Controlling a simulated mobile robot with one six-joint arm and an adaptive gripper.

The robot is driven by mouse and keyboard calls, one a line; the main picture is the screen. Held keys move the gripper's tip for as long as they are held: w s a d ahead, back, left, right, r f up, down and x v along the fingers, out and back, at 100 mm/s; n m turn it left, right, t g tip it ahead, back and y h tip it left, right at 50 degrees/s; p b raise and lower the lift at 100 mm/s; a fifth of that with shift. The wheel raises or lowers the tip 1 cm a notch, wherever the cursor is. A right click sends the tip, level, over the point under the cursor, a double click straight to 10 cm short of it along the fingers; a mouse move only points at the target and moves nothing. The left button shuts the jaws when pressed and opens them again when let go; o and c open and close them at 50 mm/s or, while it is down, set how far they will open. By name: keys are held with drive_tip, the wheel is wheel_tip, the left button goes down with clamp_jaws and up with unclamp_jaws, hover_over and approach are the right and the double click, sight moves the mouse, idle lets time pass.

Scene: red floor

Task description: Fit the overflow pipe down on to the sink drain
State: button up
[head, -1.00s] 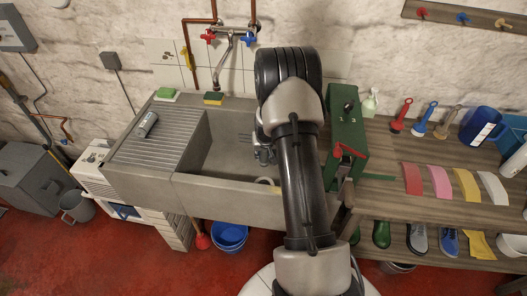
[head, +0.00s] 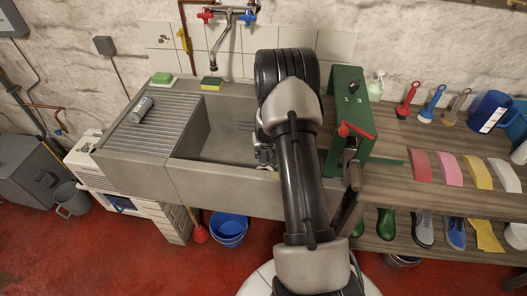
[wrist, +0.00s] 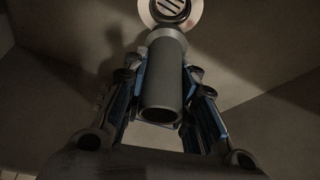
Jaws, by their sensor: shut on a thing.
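My gripper (wrist: 163,84) is shut on the grey overflow pipe (wrist: 163,72), with one finger on each side of it. The pipe's open end faces the wrist camera, and its wider far end points toward the drain. The round slotted sink drain (wrist: 172,10) is at the top edge of the wrist view, partly cut off. The pipe's far end overlaps the drain's near rim in the picture; I cannot tell whether they touch. In the head view, my gripper (head: 264,153) shows partly over the basin of the stone sink (head: 225,145), and my arm hides the pipe and drain.
The sink's ribbed drainboard (head: 155,125) holds a grey cylinder (head: 142,108). A green box (head: 347,100) with a red lever stands close right of my arm. A tap (head: 222,40) hangs above the sink's back. Blue buckets (head: 228,228) stand below.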

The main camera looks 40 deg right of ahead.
drive_tip(key=shift+f+b, duration=1)
drive_tip(key=shift+f, duration=2.25)
drive_tip(key=shift+f, duration=1.1)
drive_tip(key=o, duration=1.1)
drive_tip(key=shift+o, duration=0.2)
wheel_tip(320, 180, up, 22)
drive_tip(key=p, duration=2.1)
